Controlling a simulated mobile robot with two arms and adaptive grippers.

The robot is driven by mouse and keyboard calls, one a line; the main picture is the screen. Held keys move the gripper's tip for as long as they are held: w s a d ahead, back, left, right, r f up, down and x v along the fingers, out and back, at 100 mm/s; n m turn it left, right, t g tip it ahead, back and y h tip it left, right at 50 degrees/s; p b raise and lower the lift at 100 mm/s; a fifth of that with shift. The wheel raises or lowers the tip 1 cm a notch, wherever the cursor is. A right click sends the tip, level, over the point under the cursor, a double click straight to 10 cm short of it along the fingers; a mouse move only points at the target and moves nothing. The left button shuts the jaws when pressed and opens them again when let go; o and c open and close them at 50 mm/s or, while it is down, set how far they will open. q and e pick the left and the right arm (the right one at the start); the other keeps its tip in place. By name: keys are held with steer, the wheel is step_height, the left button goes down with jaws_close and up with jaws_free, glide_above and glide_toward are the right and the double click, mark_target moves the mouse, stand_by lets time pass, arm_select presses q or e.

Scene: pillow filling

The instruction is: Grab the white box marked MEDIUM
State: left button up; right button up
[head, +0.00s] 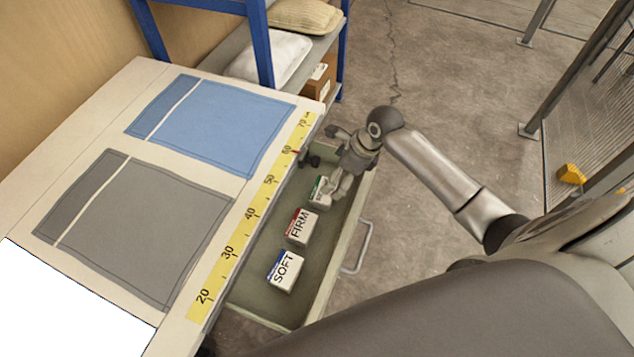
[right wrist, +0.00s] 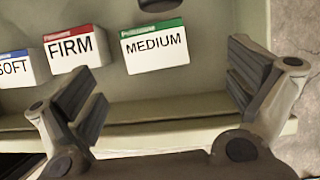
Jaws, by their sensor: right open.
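The white box marked MEDIUM (right wrist: 155,47) has a green top band and stands in the open drawer. In the head view this box (head: 319,194) is partly hidden by my right gripper (head: 338,190). In the right wrist view my right gripper (right wrist: 165,95) is open, its two fingers wide apart to the left and right of the box. The box lies between and beyond the fingertips, and nothing is held. My left gripper is not in view.
The FIRM box (head: 299,226), with a red band, and the SOFT box (head: 285,270), with a blue band, stand in the same drawer (head: 262,300). The drawer has a metal handle (head: 362,247). A table with a yellow ruler (head: 251,212) borders it on the left.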

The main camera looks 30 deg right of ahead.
mark_target(331, 192)
steer(key=f, duration=0.1)
steer(key=a+f, duration=0.1)
steer(key=f, duration=0.1)
steer(key=shift+a+f, duration=0.15)
steer(key=shift+f, duration=0.15)
steer(key=shift+w+f, duration=0.2)
steer(key=shift+f, duration=0.1)
steer(key=x, duration=0.4)
steer(key=shift+a, duration=0.15)
steer(key=shift+f, duration=0.25)
steer(key=shift+w+f, duration=0.1)
steer(key=shift+c, duration=0.7)
steer(key=c, duration=0.7)
steer(key=shift+c, duration=1.3)
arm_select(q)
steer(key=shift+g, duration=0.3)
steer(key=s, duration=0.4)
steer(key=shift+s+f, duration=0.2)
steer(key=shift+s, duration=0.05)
